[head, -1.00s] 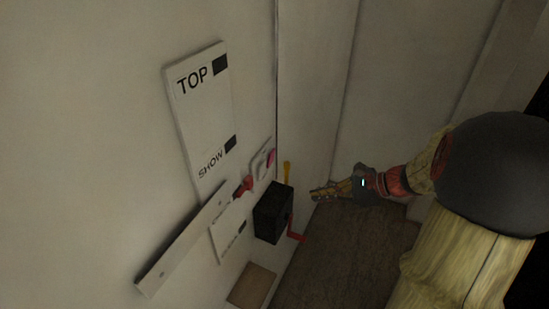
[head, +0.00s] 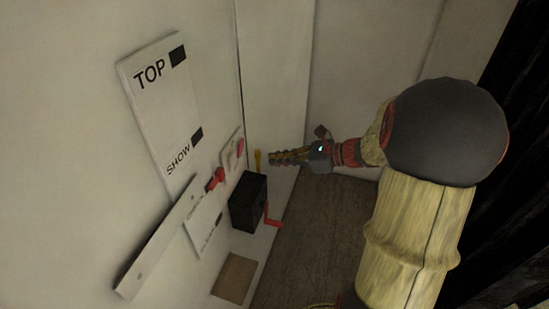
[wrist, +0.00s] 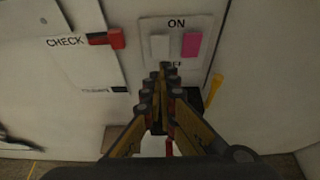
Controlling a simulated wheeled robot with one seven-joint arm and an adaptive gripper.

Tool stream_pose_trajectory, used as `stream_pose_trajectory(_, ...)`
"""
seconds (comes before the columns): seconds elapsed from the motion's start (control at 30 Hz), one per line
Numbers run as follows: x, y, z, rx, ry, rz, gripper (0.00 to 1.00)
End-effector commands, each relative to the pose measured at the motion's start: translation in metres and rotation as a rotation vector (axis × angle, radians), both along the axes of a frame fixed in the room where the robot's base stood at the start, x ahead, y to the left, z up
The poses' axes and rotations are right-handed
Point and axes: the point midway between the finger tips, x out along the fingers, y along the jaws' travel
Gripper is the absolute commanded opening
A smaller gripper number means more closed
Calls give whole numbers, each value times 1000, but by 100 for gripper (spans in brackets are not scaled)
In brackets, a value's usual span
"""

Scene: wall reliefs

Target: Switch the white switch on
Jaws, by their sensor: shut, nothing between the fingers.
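The white switch (wrist: 159,47) sits on a light plate (wrist: 147,27) labelled ON above, beside a pink switch (wrist: 192,44) to its right. In the head view the plate (head: 227,152) is small on the wall, with the pink switch (head: 239,147) visible; the white switch is hard to make out there. My gripper (wrist: 165,69) is shut and empty. In the wrist view its tips appear just below the white switch and cover part of the lower label. In the head view my gripper (head: 271,158) is right of the plate, apparently with a gap between them.
A black box (head: 248,202) with a red crank (head: 272,219) stands below the plate. A yellow lever (head: 257,161) is close to my fingertips. A red block (head: 216,178) and white boards (head: 160,100) are on the wall to the left. Brown floor is clear to the right.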

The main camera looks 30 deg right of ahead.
Motion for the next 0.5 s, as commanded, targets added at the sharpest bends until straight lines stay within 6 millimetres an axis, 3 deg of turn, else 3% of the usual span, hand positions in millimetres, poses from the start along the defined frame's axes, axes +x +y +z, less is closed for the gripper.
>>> stream_pose_trajectory(0.37,53,45,-29,3,2,5,0)
stream_pose_trajectory(0.5,69,56,-23,1,0,4,0)
